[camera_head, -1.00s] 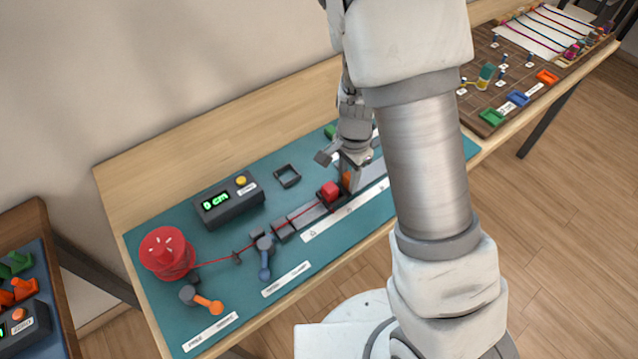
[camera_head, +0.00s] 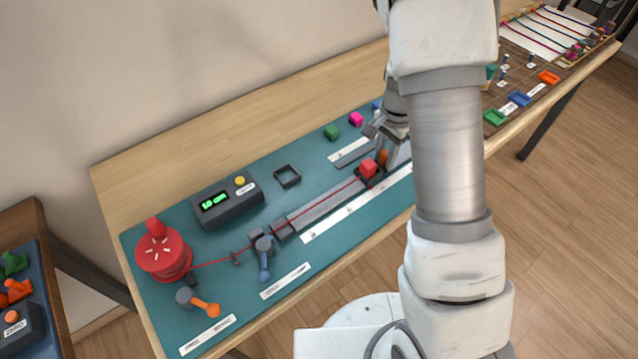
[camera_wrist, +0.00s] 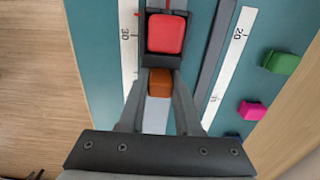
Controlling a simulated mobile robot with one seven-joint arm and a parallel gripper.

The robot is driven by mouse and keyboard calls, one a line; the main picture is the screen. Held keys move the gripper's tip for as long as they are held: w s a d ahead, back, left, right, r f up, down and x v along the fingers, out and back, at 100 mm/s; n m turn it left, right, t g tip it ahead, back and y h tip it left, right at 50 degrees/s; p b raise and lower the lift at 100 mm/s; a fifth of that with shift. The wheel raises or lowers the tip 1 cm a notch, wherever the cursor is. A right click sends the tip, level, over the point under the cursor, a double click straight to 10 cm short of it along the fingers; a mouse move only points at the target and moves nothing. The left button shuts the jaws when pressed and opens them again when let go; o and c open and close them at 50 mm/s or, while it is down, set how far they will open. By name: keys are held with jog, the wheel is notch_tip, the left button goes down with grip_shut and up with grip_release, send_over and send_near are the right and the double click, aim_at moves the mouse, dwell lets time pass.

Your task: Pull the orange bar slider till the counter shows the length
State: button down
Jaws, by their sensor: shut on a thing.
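The orange bar (camera_head: 382,157) of the slider is at the right part of the grey rail (camera_head: 325,205). My gripper (camera_head: 389,143) is shut on it; in the wrist view the orange bar (camera_wrist: 160,82) sits between both fingers. A red block (camera_head: 368,168) on the dark carriage lies just beside the bar. A red cord (camera_head: 215,262) runs from the red spool (camera_head: 163,252) along the rail to the carriage. The counter (camera_head: 226,201) has lit green digits that look like 18 cm, though they are small.
A blue-handled lever (camera_head: 264,262) and an orange-handled lever (camera_head: 205,305) stand near the spool. A black square frame (camera_head: 287,176), a green block (camera_head: 331,132) and a pink block (camera_head: 356,118) lie behind the rail. White rulers flank the rail in the wrist view.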

jog(key=shift+w+d, duration=0.65)
jog(key=shift+d, duration=0.3)
jog(key=shift+w+d, duration=0.6)
jog(key=shift+d, duration=0.35)
jog(key=shift+w+d, duration=0.75)
jog(key=shift+d, duration=0.35)
jog(key=shift+w+d, duration=0.75)
jog(key=shift+d, duration=0.35)
jog(key=shift+w+d, duration=0.75)
jog(key=shift+d, duration=0.35)
jog(key=c, duration=0.6)
grip_release()
jog(key=shift+c, duration=0.2)
jog(key=shift+a, duration=0.1)
